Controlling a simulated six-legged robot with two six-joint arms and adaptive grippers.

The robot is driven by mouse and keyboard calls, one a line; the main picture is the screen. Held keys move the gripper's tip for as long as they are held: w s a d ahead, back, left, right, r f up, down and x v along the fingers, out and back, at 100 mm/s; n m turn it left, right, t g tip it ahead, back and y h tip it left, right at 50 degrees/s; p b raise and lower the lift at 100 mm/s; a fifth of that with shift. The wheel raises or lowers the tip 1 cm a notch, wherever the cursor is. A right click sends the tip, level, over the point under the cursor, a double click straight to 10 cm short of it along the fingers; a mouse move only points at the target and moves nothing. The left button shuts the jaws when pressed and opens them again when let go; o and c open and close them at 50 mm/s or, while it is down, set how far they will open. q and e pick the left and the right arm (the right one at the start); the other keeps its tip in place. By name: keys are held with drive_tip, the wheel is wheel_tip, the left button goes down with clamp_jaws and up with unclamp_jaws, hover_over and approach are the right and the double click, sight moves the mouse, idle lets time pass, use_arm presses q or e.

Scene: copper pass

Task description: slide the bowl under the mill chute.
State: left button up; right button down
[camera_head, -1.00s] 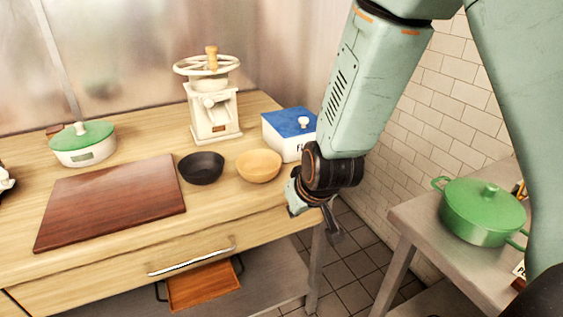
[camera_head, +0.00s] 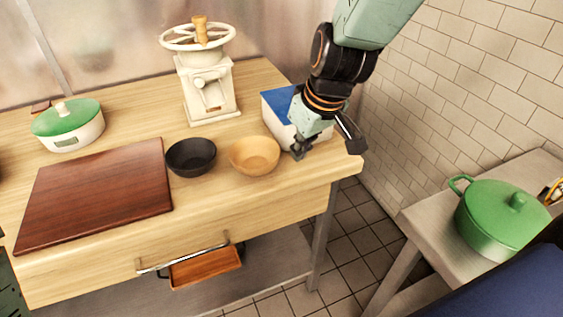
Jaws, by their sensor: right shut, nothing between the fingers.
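The cream mill (camera_head: 208,88) with a hand wheel and wooden knob stands at the back of the wooden counter. Two bowls sit in front of it: a black bowl (camera_head: 191,157) and, to its right, a light wooden bowl (camera_head: 254,155). Neither is directly at the mill's base. My right gripper (camera_head: 298,152) is shut and empty, just right of the wooden bowl and in front of the white box; I cannot tell whether it touches either. The mill's chute is hard to make out at this size. My left gripper is out of view.
A white box with a blue lid (camera_head: 278,101) stands behind my right gripper, partly hidden. A brown cutting board (camera_head: 95,195) and a green-lidded white pot (camera_head: 68,124) are at the left. A green pot (camera_head: 497,220) sits on the side table. Counter between bowls and mill is clear.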

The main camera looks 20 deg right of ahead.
sight(272, 179)
drive_tip(key=shift+n, duration=0.3)
drive_tip(key=b+x, duration=0.1)
drive_tip(key=x, duration=0.2)
drive_tip(key=s+b+x, duration=0.1)
drive_tip(key=x, duration=0.2)
drive_tip(key=a+b+x, duration=0.1)
drive_tip(key=b+x, duration=0.1)
drive_tip(key=x, duration=0.2)
drive_tip(key=shift+s+f, duration=0.25)
drive_tip(key=shift+f, duration=0.05)
drive_tip(key=w, duration=0.1)
drive_tip(key=w+a+p, duration=0.1)
drive_tip(key=w, duration=0.1)
drive_tip(key=shift+a+r, duration=0.1)
drive_tip(key=shift+r, duration=0.15)
drive_tip(key=shift+w+f+p, duration=0.1)
drive_tip(key=shift+w+p, duration=0.25)
drive_tip(key=shift+w, duration=0.05)
drive_tip(key=shift+a, duration=0.1)
drive_tip(key=shift+a, duration=0.1)
drive_tip(key=shift+w, duration=0.1)
